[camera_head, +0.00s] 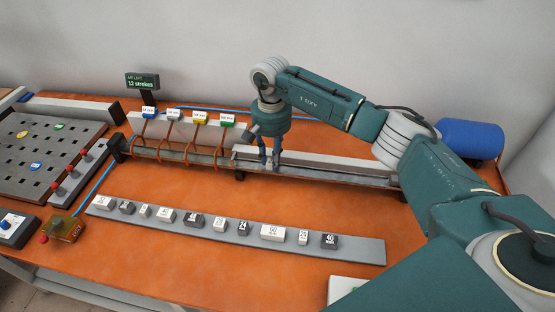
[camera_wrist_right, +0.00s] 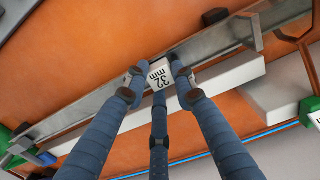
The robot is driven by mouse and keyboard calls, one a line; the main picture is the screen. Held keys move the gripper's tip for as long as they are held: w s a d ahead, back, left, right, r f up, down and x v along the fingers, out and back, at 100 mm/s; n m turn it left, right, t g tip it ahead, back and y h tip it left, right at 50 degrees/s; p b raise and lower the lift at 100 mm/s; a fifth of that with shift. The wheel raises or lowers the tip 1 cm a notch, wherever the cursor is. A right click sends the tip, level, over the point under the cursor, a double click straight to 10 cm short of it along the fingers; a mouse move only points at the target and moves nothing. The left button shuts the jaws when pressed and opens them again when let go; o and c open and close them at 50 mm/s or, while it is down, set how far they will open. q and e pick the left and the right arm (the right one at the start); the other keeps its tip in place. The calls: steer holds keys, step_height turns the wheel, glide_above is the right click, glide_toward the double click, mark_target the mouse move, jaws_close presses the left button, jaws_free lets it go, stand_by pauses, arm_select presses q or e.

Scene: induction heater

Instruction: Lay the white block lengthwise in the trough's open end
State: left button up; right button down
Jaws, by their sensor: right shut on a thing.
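The long grey trough (camera_head: 335,174) runs across the back of the orange table, with coppery coils around its left part and an open stretch on the right. My right gripper (camera_head: 269,165) points down at the trough just right of the coils. In the right wrist view its blue fingers (camera_wrist_right: 166,75) are shut on a small white block (camera_wrist_right: 160,73) marked "32 mm". The block is over the trough (camera_wrist_right: 95,108); I cannot tell whether it touches the floor. In the head view the fingers mostly hide the block. My left gripper is not in view.
A grey strip (camera_head: 362,250) in front carries several white and dark labelled blocks. A white bar (camera_head: 330,160) lies along the trough's back side. Coils (camera_head: 190,155) and labelled connectors stand left of the gripper. A blue cylinder (camera_head: 470,138) is at the back right.

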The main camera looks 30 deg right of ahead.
steer(key=shift+w+a, duration=0.1)
steer(key=shift+a, duration=0.05)
steer(key=shift+f+b, duration=0.15)
steer(key=shift+b, duration=0.15)
stand_by(0.5)
steer(key=c, duration=1.3)
jaws_free()
steer(key=shift+c, duration=0.2)
step_height(320, 180, up, 12)
